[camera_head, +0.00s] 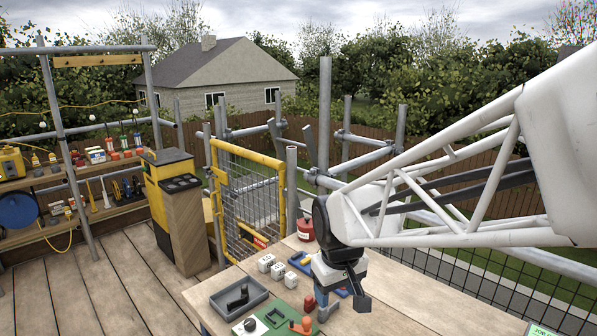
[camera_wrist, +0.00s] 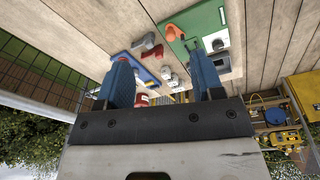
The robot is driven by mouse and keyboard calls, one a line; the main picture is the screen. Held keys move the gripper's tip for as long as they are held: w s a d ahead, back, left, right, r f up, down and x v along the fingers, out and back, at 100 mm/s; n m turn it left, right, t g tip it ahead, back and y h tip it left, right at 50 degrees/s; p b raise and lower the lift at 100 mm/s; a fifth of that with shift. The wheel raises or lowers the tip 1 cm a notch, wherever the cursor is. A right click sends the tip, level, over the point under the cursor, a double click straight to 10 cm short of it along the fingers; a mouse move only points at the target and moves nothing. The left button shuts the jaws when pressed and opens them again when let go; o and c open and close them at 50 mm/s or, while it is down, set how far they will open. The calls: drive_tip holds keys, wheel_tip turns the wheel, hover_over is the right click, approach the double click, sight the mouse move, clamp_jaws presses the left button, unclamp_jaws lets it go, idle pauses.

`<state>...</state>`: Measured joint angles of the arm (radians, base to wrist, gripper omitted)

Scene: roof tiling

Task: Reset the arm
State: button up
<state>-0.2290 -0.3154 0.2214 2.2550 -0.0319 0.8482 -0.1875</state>
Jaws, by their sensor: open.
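My gripper (camera_head: 342,306) hangs from my white lattice arm over the wooden table (camera_head: 397,318) in the head view. In the wrist view my gripper (camera_wrist: 165,84) shows two blue fingers spread wide apart with nothing between them. Its fingertips are clear of the objects on the table, which show beyond them. In the head view the gripper hides part of the tabletop and some small items behind it.
A grey tray (camera_head: 227,308), a green mat (camera_head: 262,331) with an orange piece (camera_head: 301,325), white blocks (camera_head: 266,263) and a red container (camera_head: 305,229) are on the table. A yellow mesh gate (camera_head: 247,197) and scaffold poles stand behind. Shelves (camera_head: 100,167) are at left.

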drive_tip(key=s+d+r+m, duration=0.1)
drive_tip(key=s+d+m, duration=0.1)
drive_tip(key=s+d, duration=0.3)
drive_tip(key=s+d+r+m+t, duration=0.1)
drive_tip(key=s+d, duration=0.5)
drive_tip(key=s, duration=0.6)
drive_tip(key=shift+s+r+m, duration=0.25)
drive_tip(key=shift+r+m, duration=0.5)
drive_tip(key=shift+m, duration=0.35)
